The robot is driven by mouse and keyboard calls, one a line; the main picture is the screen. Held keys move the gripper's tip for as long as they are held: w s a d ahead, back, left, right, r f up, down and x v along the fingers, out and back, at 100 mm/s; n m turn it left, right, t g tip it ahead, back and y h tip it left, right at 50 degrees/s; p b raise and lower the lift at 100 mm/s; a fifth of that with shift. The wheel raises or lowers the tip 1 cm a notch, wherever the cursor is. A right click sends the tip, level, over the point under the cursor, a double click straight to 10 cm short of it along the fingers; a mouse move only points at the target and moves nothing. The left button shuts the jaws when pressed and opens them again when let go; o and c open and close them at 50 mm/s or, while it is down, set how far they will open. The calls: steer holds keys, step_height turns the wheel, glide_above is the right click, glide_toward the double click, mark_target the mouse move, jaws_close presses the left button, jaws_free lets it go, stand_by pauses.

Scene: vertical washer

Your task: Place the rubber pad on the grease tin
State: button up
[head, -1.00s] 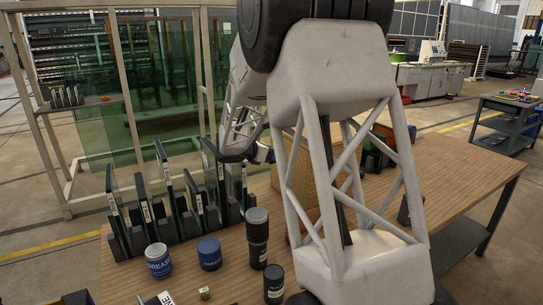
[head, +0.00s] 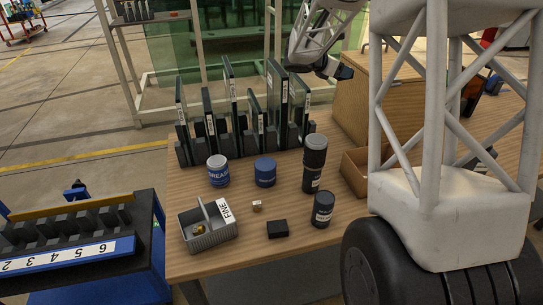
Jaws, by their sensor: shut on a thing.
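The grease tin (head: 218,172) is a blue and white round tin with GREASE lettering, upright on the wooden bench at left of centre. My gripper (head: 345,73) is up beyond the glass panes, near the top left of the wooden box. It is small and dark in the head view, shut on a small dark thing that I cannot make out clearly. This may be the rubber pad. It is well apart from the tin, to its right and farther back. A flat black block (head: 277,229) lies on the bench near its front edge; I cannot tell what it is.
A plain blue tin (head: 265,173) stands right of the grease tin, then two dark canisters (head: 314,163) (head: 323,209). Racked glass panes (head: 232,100) stand behind. A grey divided caddy (head: 207,230) and small cube (head: 257,206) are in front. The wooden box (head: 385,110) stands right.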

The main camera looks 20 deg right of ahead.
steer(key=s+a+r+n+t, duration=0.1)
steer(key=s+a, duration=0.4)
steer(key=a, duration=0.4)
steer(key=s+a+r+t, duration=0.1)
steer(key=s+a, duration=0.5)
steer(key=a, duration=0.3)
steer(key=s+a+f+n+t, duration=0.1)
steer(key=s+a+n, duration=0.1)
steer(key=s+a, duration=1.15)
step_height(320, 180, down, 20)
steer(key=s+d, duration=0.1)
steer(key=shift+s+d+r+y, duration=0.15)
steer(key=shift+s+d+y, duration=0.15)
steer(key=shift+s+y, duration=0.1)
steer(key=shift+w, duration=0.15)
glide_above(264, 165)
steer(key=shift+w+f, duration=0.15)
steer(key=shift+f, duration=0.55)
steer(key=shift+f, duration=0.1)
steer(key=shift+f, duration=1.7)
